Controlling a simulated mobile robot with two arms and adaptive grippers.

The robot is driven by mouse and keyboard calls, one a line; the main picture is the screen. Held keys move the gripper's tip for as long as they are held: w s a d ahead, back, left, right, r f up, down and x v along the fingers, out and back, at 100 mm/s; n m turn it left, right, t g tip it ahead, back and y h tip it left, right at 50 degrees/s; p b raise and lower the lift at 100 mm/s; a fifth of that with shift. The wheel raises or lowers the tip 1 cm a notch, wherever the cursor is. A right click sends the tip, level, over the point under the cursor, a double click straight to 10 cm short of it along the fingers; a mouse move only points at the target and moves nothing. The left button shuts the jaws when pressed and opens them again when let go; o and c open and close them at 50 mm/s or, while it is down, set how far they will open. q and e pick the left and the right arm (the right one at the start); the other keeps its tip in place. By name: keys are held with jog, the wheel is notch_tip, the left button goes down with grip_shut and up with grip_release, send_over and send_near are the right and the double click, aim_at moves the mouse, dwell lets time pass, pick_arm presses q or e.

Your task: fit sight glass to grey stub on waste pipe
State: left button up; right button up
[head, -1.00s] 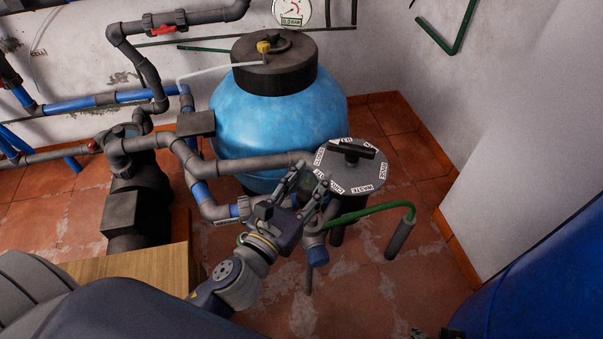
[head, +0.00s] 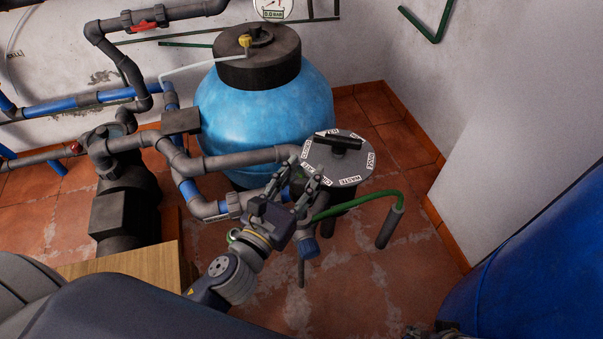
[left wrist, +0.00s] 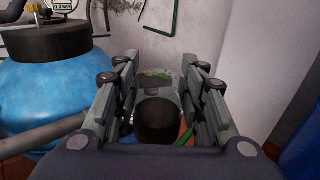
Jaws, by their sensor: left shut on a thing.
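My left gripper (head: 304,174) is shut on the sight glass, a clear piece between its fingers in the left wrist view (left wrist: 160,80). In the head view the fingers largely hide the glass. The gripper is beside the front left of the round valve top (head: 338,162). In the left wrist view a dark grey cylinder (left wrist: 157,122) stands between the fingers, below the clear part; it may be the grey stub. I cannot tell whether glass and cylinder touch. A small dark part at the bottom edge may be my right gripper (head: 432,332), mostly cut off.
A blue tank (head: 265,115) stands behind the gripper, with a grey pipe (head: 240,160) running toward the valve. A green hose (head: 355,203) curves right to a dark grey tube (head: 389,228). A blue barrel (head: 540,270) is at right. Tiled floor (head: 350,285) lies open in front.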

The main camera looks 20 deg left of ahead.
aim_at(295, 200)
pick_arm(q)
notch_tip(295, 200, down, 2)
jog(key=shift+b, duration=0.7)
jog(key=shift+f, duration=0.2)
jog(key=shift+f+b, duration=1.15)
jog(key=shift+f, duration=0.05)
pick_arm(e)
jog(key=shift+w+a+r+t+y, duration=0.1)
jog(key=shift+w+a+r+t, duration=0.15)
jog(key=shift+w+r+t, duration=0.35)
jog(key=shift+w+a+r+t+y, duration=0.1)
jog(key=shift+w+a+r+t, duration=0.1)
jog(key=shift+w+r+t, duration=0.4)
jog(key=shift+w+a+r+t+y, duration=0.1)
jog(key=shift+w+a+r+t, duration=0.2)
jog(key=shift+w+r, duration=0.55)
jog(key=shift+w+f, duration=0.1)
jog(key=shift+f, duration=0.05)
pick_arm(q)
jog(key=shift+f, duration=1.95)
jog(key=o, duration=1)
jog(key=shift+c, duration=0.2)
